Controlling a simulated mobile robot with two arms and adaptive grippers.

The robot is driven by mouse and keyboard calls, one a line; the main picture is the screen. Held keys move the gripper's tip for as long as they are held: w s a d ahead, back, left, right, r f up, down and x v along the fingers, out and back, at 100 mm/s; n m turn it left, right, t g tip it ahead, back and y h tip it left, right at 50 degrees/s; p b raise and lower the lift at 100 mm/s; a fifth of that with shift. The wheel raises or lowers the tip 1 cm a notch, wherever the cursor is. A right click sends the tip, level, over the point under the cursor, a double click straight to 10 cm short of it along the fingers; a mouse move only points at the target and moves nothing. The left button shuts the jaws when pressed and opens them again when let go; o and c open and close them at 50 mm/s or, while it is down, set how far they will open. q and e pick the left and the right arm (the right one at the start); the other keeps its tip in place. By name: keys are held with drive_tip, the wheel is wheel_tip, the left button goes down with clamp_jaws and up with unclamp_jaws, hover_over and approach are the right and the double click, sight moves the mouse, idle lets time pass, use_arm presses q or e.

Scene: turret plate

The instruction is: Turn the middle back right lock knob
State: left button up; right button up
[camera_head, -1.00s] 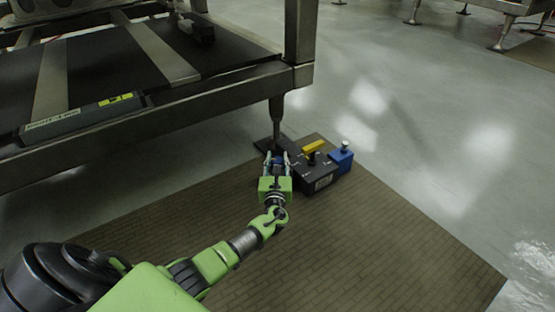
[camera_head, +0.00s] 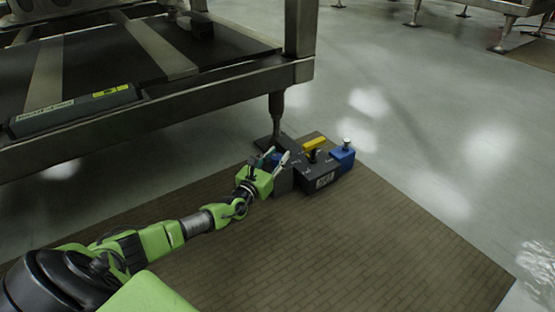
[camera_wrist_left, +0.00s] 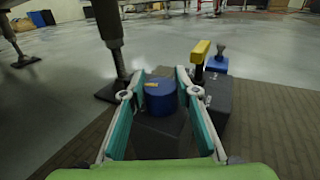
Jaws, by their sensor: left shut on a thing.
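A blue round knob (camera_wrist_left: 160,97) with a small yellow mark on top sits on a dark grey block (camera_wrist_left: 160,137) in the left wrist view. My left gripper (camera_wrist_left: 161,74) has one finger on each side of this knob and is shut on it. In the head view my left gripper (camera_head: 276,157) reaches in from the left to the near-left end of the dark lock unit (camera_head: 318,178). There its fingers mostly hide the knob. My right gripper is not in view.
A yellow handle (camera_head: 315,145) and a blue block with a metal knob (camera_head: 342,157) stand just right of the gripper. A metal table frame (camera_head: 170,115) with a leg (camera_head: 277,110) stands behind. The brown mat (camera_head: 330,240) in front is clear.

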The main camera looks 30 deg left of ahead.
use_arm(q)
drive_tip(key=m+h, duration=0.1)
drive_tip(key=h, duration=0.1)
drive_tip(key=m+h, duration=0.1)
drive_tip(key=h, duration=0.1)
drive_tip(key=shift+w+a+r+m, duration=0.1)
drive_tip(key=shift+r+m, duration=0.05)
drive_tip(key=shift+m, duration=0.25)
drive_tip(key=shift+d+m+g+h, duration=0.1)
drive_tip(key=shift+m+g+h, duration=0.3)
drive_tip(key=shift+m+h, duration=0.6)
drive_tip(key=shift+d+m+g+h, duration=0.1)
drive_tip(key=shift+m+g+h, duration=0.35)
drive_tip(key=shift+h, duration=1.05)
drive_tip(key=shift+d+m+g+h, duration=0.15)
drive_tip(key=shift+m+g+h, duration=0.2)
drive_tip(key=shift+m+h, duration=0.35)
drive_tip(key=o, duration=1.2)
drive_tip(key=shift+c, duration=0.2)
drive_tip(key=shift+s+a, duration=0.45)
drive_tip(key=shift+s, duration=0.1)
drive_tip(key=v, duration=1.1)
drive_tip(key=shift+d, duration=0.2)
